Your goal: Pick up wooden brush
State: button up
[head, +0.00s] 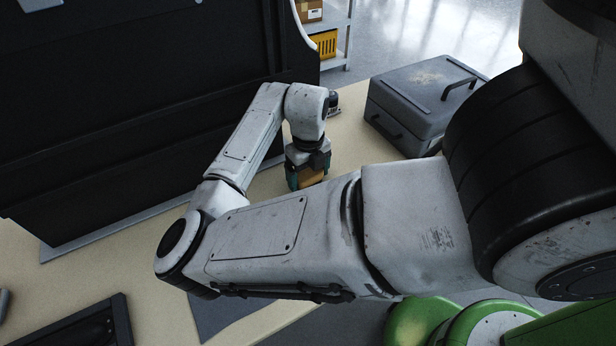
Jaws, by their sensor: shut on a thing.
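My gripper (308,178) points down over the tan tabletop, just beyond my forearm in the head view. Its teal-tipped fingers are closed on the wooden brush (311,177), of which only a small orange-brown part shows between them. The rest of the brush is hidden by the fingers and my arm. I cannot tell whether the brush touches the table.
A grey toolbox (415,95) with a handle stands on the table (348,135) right of my gripper. A tall black panel (140,110) stands at the left. A dark tray (85,325) lies at the lower left. A shelf (335,30) stands behind.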

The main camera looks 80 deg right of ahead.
jog(key=shift+c, duration=0.9)
jog(key=shift+r, duration=0.15)
jog(key=shift+r, duration=0.65)
jog(key=s+d+r+p, duration=0.1)
jog(key=s+d+r, duration=0.2)
jog(key=s+r, duration=0.8)
jog(key=shift+s+d+r, duration=0.25)
jog(key=shift+s+d, duration=0.15)
jog(key=shift+s, duration=0.85)
